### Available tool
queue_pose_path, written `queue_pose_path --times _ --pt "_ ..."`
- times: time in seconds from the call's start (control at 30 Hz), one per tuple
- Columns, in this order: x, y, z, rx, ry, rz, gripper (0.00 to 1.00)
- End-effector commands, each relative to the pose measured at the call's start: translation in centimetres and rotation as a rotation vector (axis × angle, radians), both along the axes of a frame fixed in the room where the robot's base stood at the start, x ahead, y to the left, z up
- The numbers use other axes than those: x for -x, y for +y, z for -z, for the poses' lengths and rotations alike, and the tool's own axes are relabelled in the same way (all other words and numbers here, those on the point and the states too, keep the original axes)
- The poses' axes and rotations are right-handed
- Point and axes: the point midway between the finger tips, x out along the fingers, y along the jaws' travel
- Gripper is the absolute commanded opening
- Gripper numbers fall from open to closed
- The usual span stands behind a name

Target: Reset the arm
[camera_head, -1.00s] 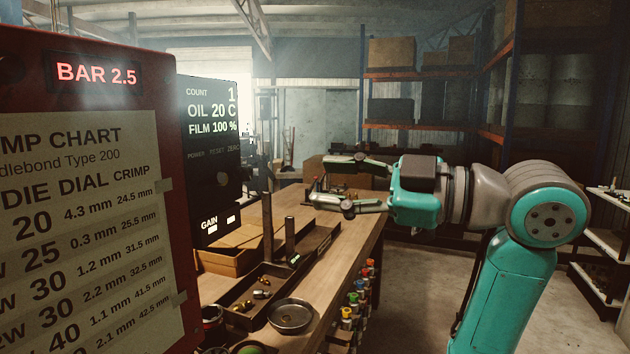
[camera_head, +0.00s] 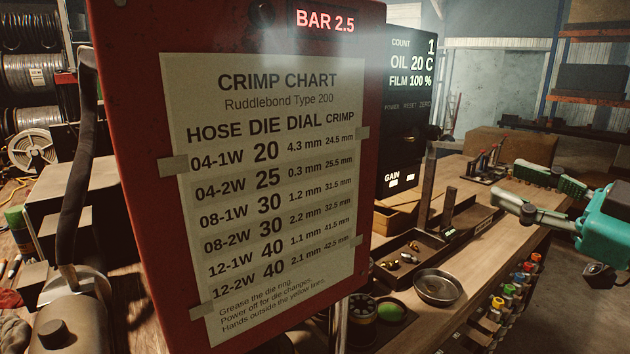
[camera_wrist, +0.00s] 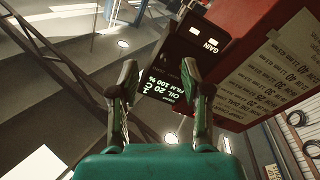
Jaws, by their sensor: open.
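My gripper (camera_head: 530,194) is at the right edge of the head view, above the workbench (camera_head: 519,216). Its two fingers are spread apart with nothing between them. In the wrist view the open fingers (camera_wrist: 165,95) point toward the black display box, seen upside down. The rest of my arm is mostly outside the head view.
A red panel with a crimp chart (camera_head: 265,180) fills the middle of the head view. The display box (camera_head: 408,110) stands behind it. A metal bowl (camera_head: 438,287), a tray with brass fittings (camera_head: 402,258) and a rack of colored-top items (camera_head: 510,290) are at the bench.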

Motion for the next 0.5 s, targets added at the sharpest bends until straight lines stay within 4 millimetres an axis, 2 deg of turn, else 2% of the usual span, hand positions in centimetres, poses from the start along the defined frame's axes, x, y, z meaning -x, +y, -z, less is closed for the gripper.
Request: queue_pose_path --times 0.03,0.2,0.5 --pt "-0.7 0.0 1.6 -0.052 0.019 0.007 0.47" --pt "-2.4 -0.2 6.2 -0.207 0.062 0.055 0.47" --pt "-3.8 -0.1 15.5 -0.430 0.147 0.162 0.47"
